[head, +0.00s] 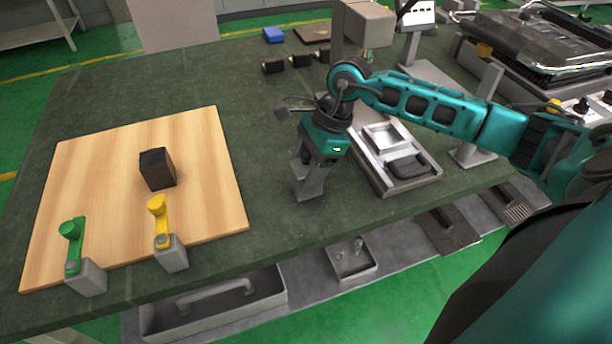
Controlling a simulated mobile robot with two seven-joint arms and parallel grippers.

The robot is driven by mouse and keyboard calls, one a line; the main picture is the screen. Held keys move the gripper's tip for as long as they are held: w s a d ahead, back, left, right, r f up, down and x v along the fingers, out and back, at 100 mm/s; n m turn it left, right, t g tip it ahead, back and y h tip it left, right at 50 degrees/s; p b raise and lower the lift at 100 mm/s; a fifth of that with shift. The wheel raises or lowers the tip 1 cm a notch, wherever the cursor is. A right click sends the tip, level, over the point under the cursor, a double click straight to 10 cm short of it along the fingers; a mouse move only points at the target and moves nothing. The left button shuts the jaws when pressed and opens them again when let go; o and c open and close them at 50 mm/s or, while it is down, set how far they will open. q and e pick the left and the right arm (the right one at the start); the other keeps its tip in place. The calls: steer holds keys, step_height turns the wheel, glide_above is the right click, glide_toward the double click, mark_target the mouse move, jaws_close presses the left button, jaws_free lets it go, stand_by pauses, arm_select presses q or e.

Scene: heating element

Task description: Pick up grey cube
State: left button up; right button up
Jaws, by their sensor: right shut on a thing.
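My right gripper (308,183) points down over the green table, right of the wooden board. Its jaws are shut on a small grey piece, which I take to be the grey cube. The piece and the grey fingers blend together, so its outline is hard to make out. I cannot tell whether it touches the table. My left gripper is not in view.
A wooden board (205,150) at left carries a dark block (157,168). Green (72,230) and yellow (158,210) levers on grey bases stand at its front edge. A metal tray (408,183) lies right of the gripper. A blue block (273,35) is far back.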

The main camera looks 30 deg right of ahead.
steer(key=c, duration=0.5)
steer(key=shift+c, duration=0.2)
steer(key=shift+r, duration=0.15)
